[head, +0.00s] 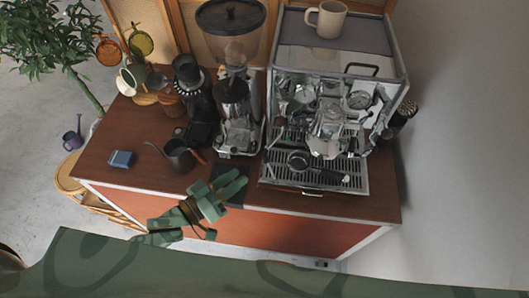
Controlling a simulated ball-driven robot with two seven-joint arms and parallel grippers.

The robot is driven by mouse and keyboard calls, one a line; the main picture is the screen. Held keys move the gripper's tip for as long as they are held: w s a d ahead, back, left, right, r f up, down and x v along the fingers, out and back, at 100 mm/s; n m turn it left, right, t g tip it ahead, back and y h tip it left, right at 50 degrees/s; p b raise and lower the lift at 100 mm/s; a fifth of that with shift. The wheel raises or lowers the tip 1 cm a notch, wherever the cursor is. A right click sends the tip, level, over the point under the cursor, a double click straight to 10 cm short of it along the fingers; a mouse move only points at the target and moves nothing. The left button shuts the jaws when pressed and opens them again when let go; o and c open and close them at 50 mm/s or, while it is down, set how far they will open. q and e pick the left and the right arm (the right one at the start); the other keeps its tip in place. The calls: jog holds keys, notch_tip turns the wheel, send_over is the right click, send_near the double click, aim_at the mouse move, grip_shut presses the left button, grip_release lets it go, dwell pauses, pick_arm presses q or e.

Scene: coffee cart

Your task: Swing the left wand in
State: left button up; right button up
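The espresso machine (392,72) stands at the right of the cart, with chrome fittings on its front. The left wand is hard to pick out among the thin metal parts at the machine's front left. My green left gripper (238,182) is over the cart's front edge, left of and nearer than the drip tray (345,183). Its two fingers point to the upper right and stand apart with nothing seen between them. It is not touching the machine. My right gripper is not in view.
A grinder (231,18) stands left of the machine. A dark pitcher (180,156) and a blue box (121,159) sit on the wooden top (130,182). A beige mug (328,19) stands on the machine. The top's front left is mostly clear.

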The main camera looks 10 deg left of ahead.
aim_at(265, 156)
pick_arm(q)
jog(key=x, duration=1)
jog(key=shift+w+d+p, duration=0.15)
jog(key=shift+p, duration=0.25)
grip_shut()
